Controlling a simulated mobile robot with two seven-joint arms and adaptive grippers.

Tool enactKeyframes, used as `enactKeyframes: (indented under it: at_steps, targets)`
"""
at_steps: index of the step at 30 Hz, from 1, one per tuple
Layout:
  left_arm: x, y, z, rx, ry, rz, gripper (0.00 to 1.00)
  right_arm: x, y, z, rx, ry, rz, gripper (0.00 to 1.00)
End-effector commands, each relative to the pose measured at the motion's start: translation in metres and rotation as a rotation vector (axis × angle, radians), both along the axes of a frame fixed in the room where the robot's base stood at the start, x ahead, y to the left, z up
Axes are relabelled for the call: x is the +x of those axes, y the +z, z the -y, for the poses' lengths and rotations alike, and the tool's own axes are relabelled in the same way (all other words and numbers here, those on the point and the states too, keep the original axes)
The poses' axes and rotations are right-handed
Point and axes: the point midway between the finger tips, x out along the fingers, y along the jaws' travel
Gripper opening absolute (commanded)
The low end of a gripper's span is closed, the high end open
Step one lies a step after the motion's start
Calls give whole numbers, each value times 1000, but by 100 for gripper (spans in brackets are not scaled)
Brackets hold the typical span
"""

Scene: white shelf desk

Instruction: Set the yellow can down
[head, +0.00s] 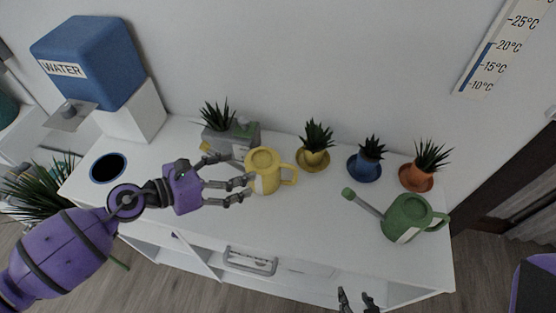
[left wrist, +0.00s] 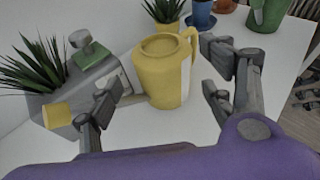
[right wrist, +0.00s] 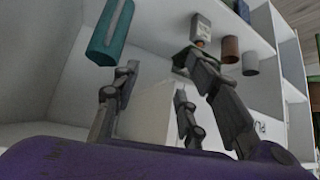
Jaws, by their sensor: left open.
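The yellow can (head: 266,168) is a watering can with a handle. It appears upright on the white desk top (head: 320,215), in front of the grey planter. It also shows in the left wrist view (left wrist: 165,72), its handle at the right. Its spout extends left, partly hidden by my fingers. My left gripper (head: 242,176) is open beside the can, its fingers spread and pointing towards the body. My right gripper (head: 357,300) is low at the front of the desk, its fingers apart and empty; in its wrist view shelves lie beyond it.
A grey planter (head: 218,139) stands close behind the can. Small yellow, blue (head: 370,153) and orange (head: 416,177) pots line the back. A green watering can (head: 407,219) stands at the right. A blue water dispenser (head: 93,65) stands at the left, near a dark round opening (head: 108,168).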

Motion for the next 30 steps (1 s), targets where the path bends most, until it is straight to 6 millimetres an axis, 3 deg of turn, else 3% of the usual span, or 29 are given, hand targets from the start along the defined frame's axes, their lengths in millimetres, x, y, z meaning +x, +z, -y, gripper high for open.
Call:
enactKeyframes:
  at_steps: [7, 23, 30]
  targets:
    - [1, -11, -4, 96, -71, 36, 74, 2, 2, -3, 6, -4, 5, 40]
    - [29, -30, 55, 92, -69, 37, 74, 4, 14, -10, 20, -3, 3, 40]
    - [31, -35, 61, 94, -70, 34, 74, 2, 13, -9, 17, 5, -2, 40]
